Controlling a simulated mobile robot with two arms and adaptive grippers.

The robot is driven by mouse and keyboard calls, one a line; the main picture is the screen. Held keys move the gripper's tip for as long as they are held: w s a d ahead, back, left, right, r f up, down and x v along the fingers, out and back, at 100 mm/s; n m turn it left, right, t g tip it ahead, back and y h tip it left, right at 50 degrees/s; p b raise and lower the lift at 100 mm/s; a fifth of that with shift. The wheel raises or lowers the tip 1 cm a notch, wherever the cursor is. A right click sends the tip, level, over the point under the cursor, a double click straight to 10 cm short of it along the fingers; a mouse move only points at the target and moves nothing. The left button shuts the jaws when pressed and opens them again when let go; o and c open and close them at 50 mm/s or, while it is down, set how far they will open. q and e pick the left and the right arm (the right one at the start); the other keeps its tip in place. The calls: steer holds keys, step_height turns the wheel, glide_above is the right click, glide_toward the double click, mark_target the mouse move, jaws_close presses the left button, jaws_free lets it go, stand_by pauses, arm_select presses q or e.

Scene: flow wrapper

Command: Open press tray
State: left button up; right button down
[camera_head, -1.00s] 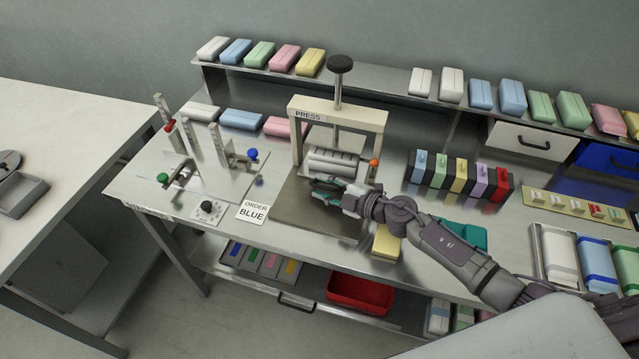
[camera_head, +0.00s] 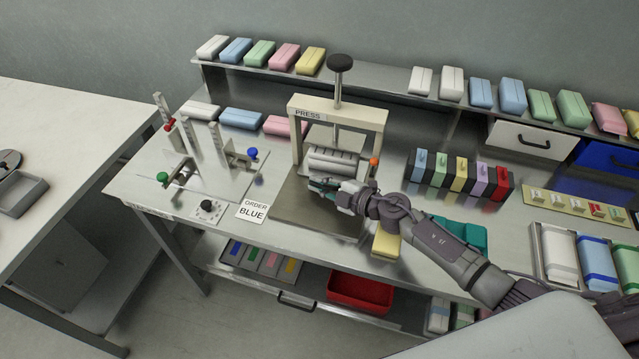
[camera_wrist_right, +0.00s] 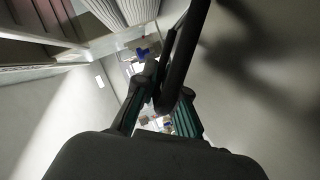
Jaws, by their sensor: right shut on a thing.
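The press (camera_head: 297,150) is a beige frame with a black knob on top and a grey ribbed block (camera_head: 335,160) between its posts. A flat metal plate (camera_head: 300,212) extends in front of it. My right gripper (camera_head: 322,186) is low in front of the ribbed block, above the plate. In the right wrist view, the right gripper's teal-lined fingers (camera_wrist_right: 162,108) are closed around a dark curved bar (camera_wrist_right: 185,55), which looks like a handle. The gripper hides this bar in the head view, and I cannot tell exactly where it attaches. My left gripper is not in view.
A yellow block (camera_head: 386,243) and a teal item (camera_head: 470,236) lie near my right arm. An order card (camera_head: 253,211) reading BLUE lies left of the plate. A row of coloured blocks (camera_head: 459,172) stands to the right. A red bin (camera_head: 360,291) is below.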

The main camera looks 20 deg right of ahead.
steer(key=s+a+p, duration=0.2)
steer(key=s, duration=0.1)
steer(key=s+a+p, duration=0.1)
steer(key=shift+s+a+r+p, duration=0.1)
steer(key=shift+s+r+p, duration=0.1)
steer(key=shift+s+p, duration=0.15)
steer(key=s+a, duration=0.1)
steer(key=s, duration=0.1)
steer(key=s+a+p, duration=0.1)
steer(key=s+a, duration=0.1)
steer(key=shift+s+a+f, duration=0.1)
steer(key=shift+s+a, duration=0.05)
steer(key=shift+s, duration=0.25)
steer(key=shift+s+a, duration=0.25)
steer(key=shift+s, duration=0.15)
steer(key=shift+f, duration=0.1)
steer(key=c, duration=1.2)
jaws_free()
steer(key=shift+c, duration=0.2)
